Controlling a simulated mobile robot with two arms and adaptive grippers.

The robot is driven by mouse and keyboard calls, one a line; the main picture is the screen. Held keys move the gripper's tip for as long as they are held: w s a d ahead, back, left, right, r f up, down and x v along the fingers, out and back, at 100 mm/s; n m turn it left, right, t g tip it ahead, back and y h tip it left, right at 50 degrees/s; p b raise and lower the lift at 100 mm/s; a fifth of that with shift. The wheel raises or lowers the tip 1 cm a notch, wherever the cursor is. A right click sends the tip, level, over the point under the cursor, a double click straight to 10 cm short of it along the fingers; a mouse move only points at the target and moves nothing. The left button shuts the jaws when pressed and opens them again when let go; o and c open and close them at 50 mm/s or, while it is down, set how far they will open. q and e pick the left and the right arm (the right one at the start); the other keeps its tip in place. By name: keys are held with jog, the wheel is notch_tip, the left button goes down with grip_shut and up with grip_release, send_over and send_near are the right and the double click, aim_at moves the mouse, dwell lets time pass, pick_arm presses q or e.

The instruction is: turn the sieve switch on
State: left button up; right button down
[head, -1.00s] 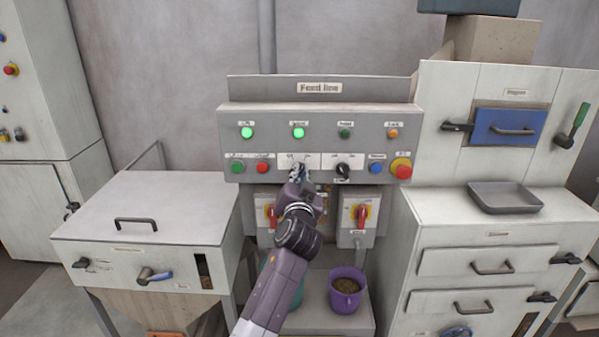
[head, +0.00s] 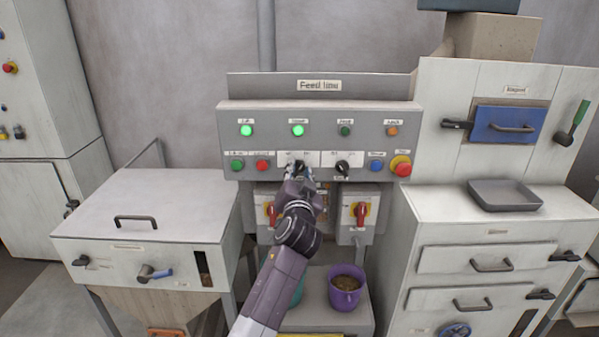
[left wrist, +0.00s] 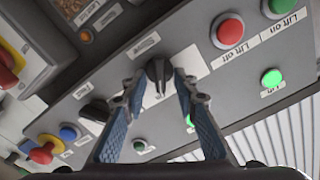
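The sieve switch (left wrist: 158,72) is a black rotary knob on the grey Feed line panel (head: 320,110). In the head view the switch is mostly hidden by my left gripper (head: 298,172). In the left wrist view the two blue-grey fingers of my left gripper (left wrist: 158,82) stand on either side of the knob, with a small gap seeming to show; contact is not clear. The sieve lamp (head: 298,130) above the switch glows green. The lift lamp (head: 246,130) is also green. My right gripper is not in view.
To the right on the panel are a second black knob (head: 342,168), a blue button (head: 376,166) and a red emergency stop (head: 401,166). A red lift off button (left wrist: 228,30) is close to my fingers. Red-yellow isolators (head: 361,212) sit below. A purple bucket (head: 345,290) stands underneath.

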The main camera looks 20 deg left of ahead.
pick_arm(q)
jog(key=shift+s, duration=0.1)
jog(key=v, duration=1.2)
